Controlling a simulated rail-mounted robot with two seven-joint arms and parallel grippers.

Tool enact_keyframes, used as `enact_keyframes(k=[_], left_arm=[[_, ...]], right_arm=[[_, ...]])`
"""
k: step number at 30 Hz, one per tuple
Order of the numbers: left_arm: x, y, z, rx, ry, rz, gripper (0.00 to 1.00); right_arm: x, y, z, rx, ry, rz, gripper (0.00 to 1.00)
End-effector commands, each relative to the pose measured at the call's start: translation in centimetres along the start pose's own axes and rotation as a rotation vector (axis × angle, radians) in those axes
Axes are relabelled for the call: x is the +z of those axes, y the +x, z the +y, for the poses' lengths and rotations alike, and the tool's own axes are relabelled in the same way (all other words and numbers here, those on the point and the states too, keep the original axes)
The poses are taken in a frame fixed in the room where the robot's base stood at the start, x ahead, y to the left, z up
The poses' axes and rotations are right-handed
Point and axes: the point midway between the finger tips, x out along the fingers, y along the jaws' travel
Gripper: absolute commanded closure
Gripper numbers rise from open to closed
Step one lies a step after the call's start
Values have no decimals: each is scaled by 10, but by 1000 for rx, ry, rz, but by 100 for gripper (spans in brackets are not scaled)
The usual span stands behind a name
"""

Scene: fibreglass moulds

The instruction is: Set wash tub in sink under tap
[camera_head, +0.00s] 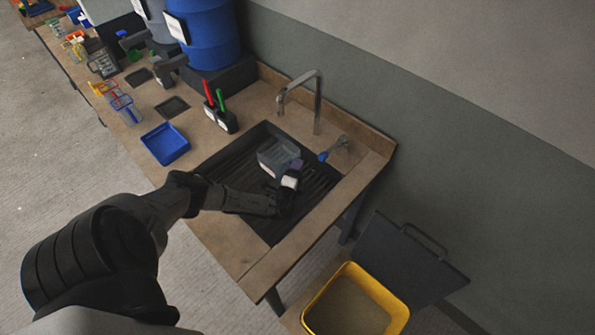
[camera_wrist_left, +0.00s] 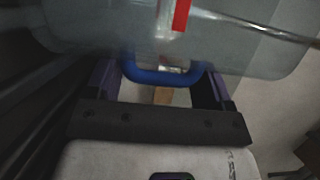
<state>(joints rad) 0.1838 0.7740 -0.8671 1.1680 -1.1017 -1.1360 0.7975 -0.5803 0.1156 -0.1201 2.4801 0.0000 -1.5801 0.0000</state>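The wash tub (camera_head: 275,154) is a see-through grey box over the back part of the black ribbed sink (camera_head: 268,228); I cannot tell whether it touches the sink floor. The tap (camera_head: 304,92) rises behind the sink, with its spout to the left, beyond the tub. My left gripper (camera_head: 293,174) is at the tub's near right side. In the left wrist view, the tub (camera_wrist_left: 90,30) fills the top, and its blue handle (camera_wrist_left: 165,76) sits between the fingers of my left gripper (camera_wrist_left: 162,90), which appear to press its two sides. My right gripper is out of view.
A blue tray (camera_head: 165,144) and a black holder (camera_head: 226,122) with red and green handles stand left of the sink. A blue-handled fitting (camera_head: 324,156) is right of the tub. A yellow bin (camera_head: 356,302) is below right.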

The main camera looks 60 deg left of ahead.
Motion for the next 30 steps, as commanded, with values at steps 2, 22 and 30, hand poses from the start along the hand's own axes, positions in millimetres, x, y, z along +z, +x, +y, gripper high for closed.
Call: enact_keyframes(k=[2, 22, 30], left_arm=[[0, 0, 0, 0, 0, 0, 17], [0, -36, -1, 0, 0, 1, 14], [0, -40, -2, -1, 1, 0, 14]], right_arm=[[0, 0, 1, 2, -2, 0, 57], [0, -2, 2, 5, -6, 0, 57], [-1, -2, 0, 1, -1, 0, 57]])
